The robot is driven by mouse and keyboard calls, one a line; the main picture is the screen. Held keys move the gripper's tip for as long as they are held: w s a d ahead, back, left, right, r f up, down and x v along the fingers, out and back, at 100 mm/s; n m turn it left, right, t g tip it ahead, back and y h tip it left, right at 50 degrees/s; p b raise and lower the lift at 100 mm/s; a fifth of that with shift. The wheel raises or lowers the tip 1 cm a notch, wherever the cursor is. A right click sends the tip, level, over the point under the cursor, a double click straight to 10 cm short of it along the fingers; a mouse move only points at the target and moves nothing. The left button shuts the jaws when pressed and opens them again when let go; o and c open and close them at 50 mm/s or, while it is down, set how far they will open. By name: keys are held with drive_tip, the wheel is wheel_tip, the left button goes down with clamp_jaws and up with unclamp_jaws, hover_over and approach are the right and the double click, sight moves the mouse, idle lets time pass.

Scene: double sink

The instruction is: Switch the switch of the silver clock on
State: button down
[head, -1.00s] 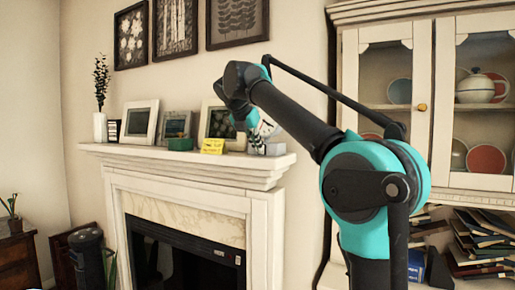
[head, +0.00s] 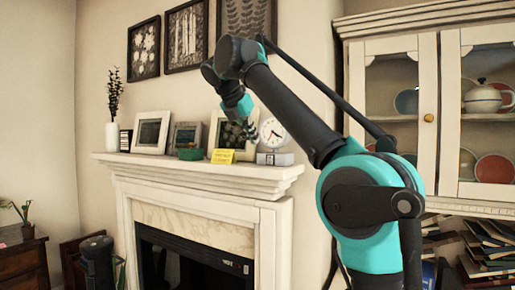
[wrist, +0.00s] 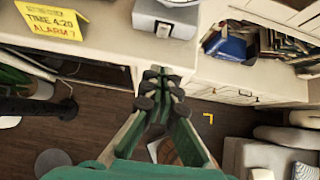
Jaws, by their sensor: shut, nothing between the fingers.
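The silver clock (head: 273,134) stands upright at the right end of the mantel, with a round white dial on a pale box-like base (head: 284,158). In the wrist view its base (wrist: 168,14) is at the top centre, and most of the dial is cut off. A small grey patch on the base's front may be the switch; its setting cannot be told. My gripper (wrist: 158,84) is shut and empty, its fingertips a little below the base in the wrist view. In the head view my gripper (head: 250,132) shows just left of the dial, partly hiding a photo frame.
A yellow note (head: 223,156) reading "TIME 4:20 ALARM ?" stands left of the clock. A green box (head: 190,154), photo frames (head: 151,132) and a white vase (head: 112,136) line the mantel (head: 200,172). A glass-door cabinet (head: 448,110) stands at the right.

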drive_tip(key=shift+s+a+r, duration=0.25)
drive_tip(key=shift+s+r, duration=0.15)
drive_tip(key=shift+r, duration=0.15)
drive_tip(key=shift+w+f+g, duration=0.15)
drive_tip(key=shift+f+g, duration=0.15)
drive_tip(key=shift+g, duration=0.1)
drive_tip(key=shift+d, duration=0.1)
approach(267, 167)
drive_tip(key=x, duration=0.4)
drive_tip(key=shift+f, duration=0.5)
drive_tip(key=shift+w+d+f, duration=0.1)
drive_tip(key=shift+w+d, duration=0.15)
drive_tip(key=shift+w, duration=0.2)
drive_tip(key=shift+w+d, duration=0.25)
drive_tip(key=shift+w, duration=0.25)
drive_tip(key=shift+w+d, duration=0.4)
drive_tip(key=shift+w, duration=0.25)
